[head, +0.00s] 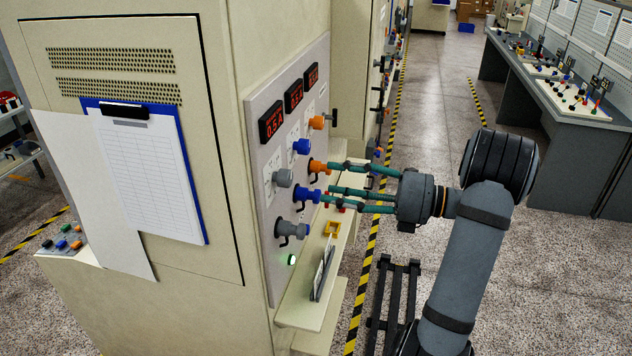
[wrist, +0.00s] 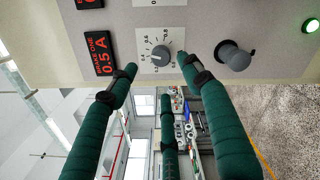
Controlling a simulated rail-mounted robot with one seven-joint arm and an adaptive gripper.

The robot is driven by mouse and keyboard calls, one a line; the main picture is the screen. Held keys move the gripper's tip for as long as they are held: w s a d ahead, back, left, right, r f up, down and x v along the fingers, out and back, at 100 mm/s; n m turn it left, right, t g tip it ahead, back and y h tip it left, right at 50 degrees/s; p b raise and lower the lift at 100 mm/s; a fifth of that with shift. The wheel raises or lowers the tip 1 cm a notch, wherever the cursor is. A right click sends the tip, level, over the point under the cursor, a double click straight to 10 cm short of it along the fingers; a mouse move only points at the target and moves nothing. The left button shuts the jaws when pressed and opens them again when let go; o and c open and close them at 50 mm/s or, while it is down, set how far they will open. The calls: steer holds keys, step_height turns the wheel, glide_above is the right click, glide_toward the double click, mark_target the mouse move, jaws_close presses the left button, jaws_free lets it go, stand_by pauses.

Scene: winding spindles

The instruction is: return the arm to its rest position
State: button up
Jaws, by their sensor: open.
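My gripper (head: 331,183) has three teal fingers, spread open and pointing left at the control panel (head: 262,225). In the head view its fingertips are close to the orange knob (head: 318,166) and the blue knob (head: 307,195); I cannot tell whether they touch. In the wrist view my gripper (wrist: 158,72) faces a grey dial knob (wrist: 160,57) next to a red display reading 0.5 A (wrist: 98,54). The fingers stand around the knob's lower side, and nothing is held between them. My arm reaches up from the lower right of the head view.
A black floor frame (head: 393,300) stands below my gripper. A clipboard (head: 150,180) hangs on the cabinet's side. The aisle (head: 425,90) is open, with a workbench (head: 540,100) to the right.

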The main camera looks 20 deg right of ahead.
mark_target(291, 178)
steer(key=shift+s+d, duration=0.35)
steer(key=shift+d, duration=0.15)
steer(key=x, duration=1.2)
steer(key=shift+a, duration=0.15)
